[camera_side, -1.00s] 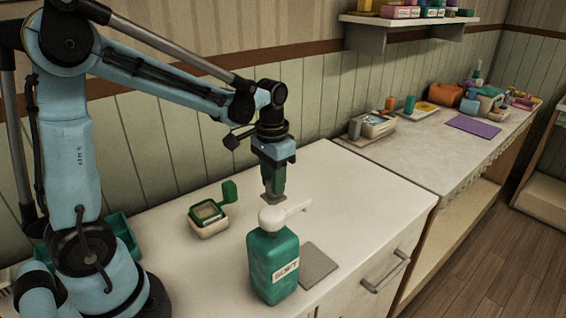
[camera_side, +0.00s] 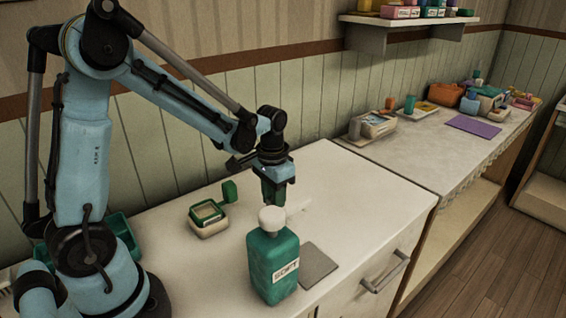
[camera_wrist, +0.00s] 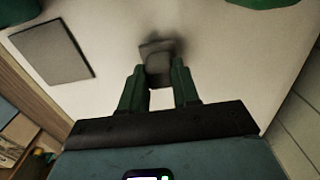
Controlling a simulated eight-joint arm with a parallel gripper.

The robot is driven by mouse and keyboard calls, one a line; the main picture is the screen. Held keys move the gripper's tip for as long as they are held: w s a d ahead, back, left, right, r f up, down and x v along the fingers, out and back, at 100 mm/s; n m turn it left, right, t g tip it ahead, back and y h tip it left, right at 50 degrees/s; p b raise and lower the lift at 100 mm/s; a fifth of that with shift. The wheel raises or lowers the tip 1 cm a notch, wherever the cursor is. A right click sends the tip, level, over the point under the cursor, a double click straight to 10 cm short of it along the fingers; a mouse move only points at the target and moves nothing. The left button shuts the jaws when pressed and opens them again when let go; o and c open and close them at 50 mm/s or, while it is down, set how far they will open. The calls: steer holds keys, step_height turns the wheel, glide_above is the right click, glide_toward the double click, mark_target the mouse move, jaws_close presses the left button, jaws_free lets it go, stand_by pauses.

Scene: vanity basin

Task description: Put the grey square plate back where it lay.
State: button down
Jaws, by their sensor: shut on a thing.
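My gripper (camera_side: 274,193) points down behind the soap bottle, and the bottle's cap hides its tips in the side view. In the wrist view its two green fingers are shut on a small grey square plate (camera_wrist: 158,65), held near the tips over the white counter. The side view hides the plate behind the bottle. A dark blurred patch shows at the plate's far edge, and I cannot tell whether the plate touches the counter. A larger flat grey square (camera_side: 319,265) lies on the counter right of the bottle; it also shows at upper left in the wrist view (camera_wrist: 50,50).
The green soap bottle (camera_side: 273,265) with a white pump top stands close in front of my gripper. A green-and-cream box with its lid open (camera_side: 209,219) stands to the left. The counter (camera_side: 365,205) is clear to the right. A further counter holds several items.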

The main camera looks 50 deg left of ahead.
steer(key=shift+f, duration=0.5)
stand_by(0.3)
steer(key=c, duration=0.8)
jaws_free()
steer(key=shift+o, duration=0.2)
step_height(320, 180, up, 12)
